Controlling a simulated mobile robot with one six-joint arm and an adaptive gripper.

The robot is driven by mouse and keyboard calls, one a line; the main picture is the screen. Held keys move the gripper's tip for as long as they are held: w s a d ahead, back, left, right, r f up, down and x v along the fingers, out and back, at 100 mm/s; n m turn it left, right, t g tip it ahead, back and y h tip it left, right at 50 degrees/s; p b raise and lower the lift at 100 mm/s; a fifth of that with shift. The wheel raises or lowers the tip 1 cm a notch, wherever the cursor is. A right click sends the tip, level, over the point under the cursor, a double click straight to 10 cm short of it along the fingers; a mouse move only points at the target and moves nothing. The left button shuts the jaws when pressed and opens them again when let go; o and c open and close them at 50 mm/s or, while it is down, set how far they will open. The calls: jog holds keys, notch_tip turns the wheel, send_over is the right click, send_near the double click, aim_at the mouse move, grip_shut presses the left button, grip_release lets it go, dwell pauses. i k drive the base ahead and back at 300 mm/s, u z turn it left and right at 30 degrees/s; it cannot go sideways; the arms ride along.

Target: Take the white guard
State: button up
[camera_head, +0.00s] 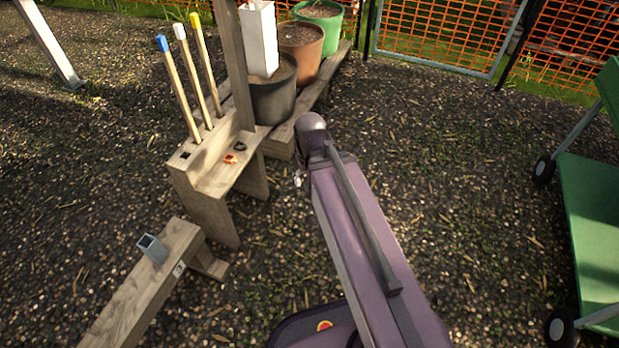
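A white, square, upright tube, which looks like the white guard (258,38), stands in the dark grey pot (273,98) at the top, left of centre. My arm comes up from the bottom centre and ends, as far as I see, at a dark rounded joint below and right of that pot. My gripper itself cannot be made out, so its state and what it holds do not show.
A terracotta pot (301,47) and a green pot (320,18) stand behind on planks. A wooden stand (208,155) holds blue-, white- and yellow-tipped stakes. A grey square tube (151,248) sits on a low beam (140,295). A green cart (595,215) is right; gravel between is clear.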

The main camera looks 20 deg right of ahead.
aim_at(257, 18)
jog(key=z, duration=0.1)
jog(key=i, duration=1.75)
